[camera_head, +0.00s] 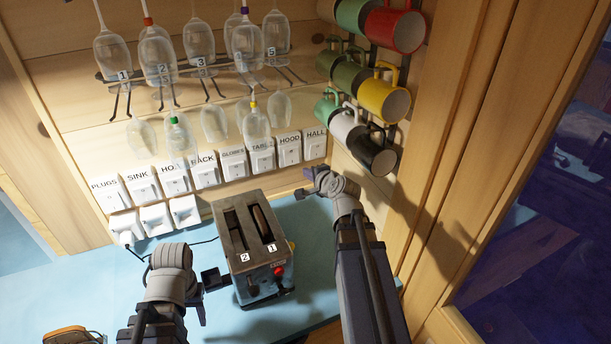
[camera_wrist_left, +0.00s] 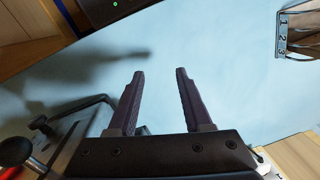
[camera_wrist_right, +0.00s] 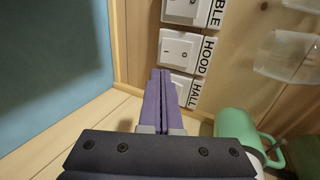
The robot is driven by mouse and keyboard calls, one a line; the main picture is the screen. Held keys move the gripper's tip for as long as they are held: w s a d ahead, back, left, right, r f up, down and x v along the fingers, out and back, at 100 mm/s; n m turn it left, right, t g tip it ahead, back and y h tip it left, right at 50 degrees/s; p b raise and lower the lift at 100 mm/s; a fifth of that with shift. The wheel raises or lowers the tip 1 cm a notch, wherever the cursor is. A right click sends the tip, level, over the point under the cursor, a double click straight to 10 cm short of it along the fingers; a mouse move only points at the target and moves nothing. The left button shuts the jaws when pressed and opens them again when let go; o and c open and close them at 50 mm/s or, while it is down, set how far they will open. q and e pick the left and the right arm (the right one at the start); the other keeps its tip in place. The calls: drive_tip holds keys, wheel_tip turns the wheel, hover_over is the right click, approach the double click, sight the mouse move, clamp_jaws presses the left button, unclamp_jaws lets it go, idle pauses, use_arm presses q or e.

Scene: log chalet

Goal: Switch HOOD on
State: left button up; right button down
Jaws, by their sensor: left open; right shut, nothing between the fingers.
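The HOOD switch (camera_head: 289,154) is a white rocker switch in the wall row, between TABLE and HALL. In the right wrist view the HOOD switch (camera_wrist_right: 179,49) shows its rocker with I and 0 marks; which side is pressed I cannot tell. My right gripper (camera_head: 306,183) is shut and empty, near the wall below the HOOD and HALL switches. In the right wrist view its fingertips (camera_wrist_right: 160,73) appear just below the HOOD switch and partly cover the HALL switch (camera_wrist_right: 183,88); contact cannot be told. My left gripper (camera_wrist_left: 160,73) is open and empty, left of the toaster.
A toaster (camera_head: 234,243) stands on the blue counter (camera_head: 315,255) between my arms. Other labelled switches line the wall to the left. Mugs (camera_head: 383,98) hang at the right, close to my right gripper. Glasses (camera_head: 160,57) hang above the switches.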

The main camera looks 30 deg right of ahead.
use_arm(q)
wheel_tip(320, 180, down, 4)
drive_tip(key=b, duration=0.2)
drive_tip(key=shift+r+b, duration=0.25)
drive_tip(key=shift+b, duration=0.15)
use_arm(e)
approach(292, 162)
wheel_tip(292, 162, down, 3)
drive_tip(key=w, duration=0.3)
drive_tip(key=shift+w+d+r, duration=0.1)
drive_tip(key=shift+w+r, duration=0.05)
drive_tip(key=shift+w, duration=1.25)
use_arm(q)
drive_tip(key=shift+f, duration=0.2)
use_arm(e)
drive_tip(key=shift+w+f, duration=0.25)
use_arm(q)
drive_tip(key=shift+r, duration=0.1)
use_arm(e)
drive_tip(key=shift+r, duration=0.1)
